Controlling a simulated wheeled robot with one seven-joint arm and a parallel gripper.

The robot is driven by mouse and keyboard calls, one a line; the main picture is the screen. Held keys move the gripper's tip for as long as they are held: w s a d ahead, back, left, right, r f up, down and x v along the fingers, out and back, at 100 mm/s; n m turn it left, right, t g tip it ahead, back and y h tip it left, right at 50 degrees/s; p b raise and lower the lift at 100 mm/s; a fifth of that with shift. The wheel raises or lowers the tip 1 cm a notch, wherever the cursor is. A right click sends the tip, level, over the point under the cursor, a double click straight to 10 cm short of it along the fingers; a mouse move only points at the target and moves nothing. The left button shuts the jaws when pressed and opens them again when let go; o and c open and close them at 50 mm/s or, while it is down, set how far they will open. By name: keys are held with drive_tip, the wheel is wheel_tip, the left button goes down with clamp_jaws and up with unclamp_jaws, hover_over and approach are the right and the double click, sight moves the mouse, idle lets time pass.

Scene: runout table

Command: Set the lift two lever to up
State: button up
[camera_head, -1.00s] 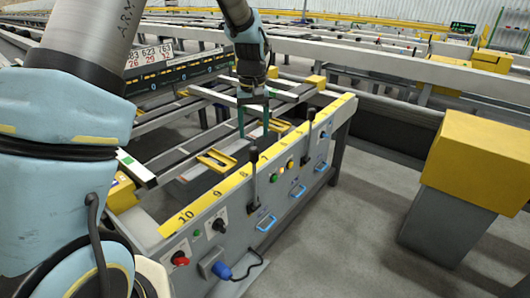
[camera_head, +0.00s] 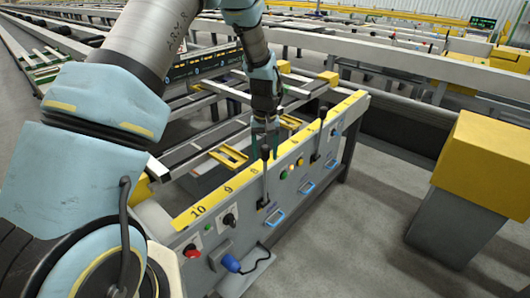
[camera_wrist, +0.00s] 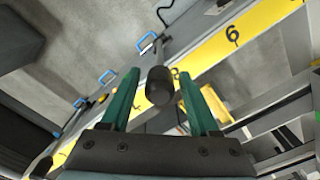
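Two black levers stand on the front of a grey control panel. The near lever (camera_head: 265,183) rises from its slot below the strip numbers 8 and 9, its handle roughly upright. The far lever (camera_head: 318,140) stands further right. I cannot read labels saying which is lift two. My gripper (camera_head: 265,142) points down at the top of the near lever. In the wrist view my gripper (camera_wrist: 158,100) is open, its green fingers on either side of a round black lever knob (camera_wrist: 160,84). Gaps show beside the knob, so the fingers do not grip it.
The panel (camera_head: 335,150) carries a yellow numbered strip (camera_head: 235,189), lit buttons (camera_head: 284,175), blue handles (camera_head: 276,217), a red button (camera_head: 191,251) and a blue plug (camera_head: 231,263). Table rails lie behind. A yellow-topped box (camera_head: 480,165) stands right. The floor between is clear.

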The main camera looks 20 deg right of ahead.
clamp_jaws()
idle(1.2)
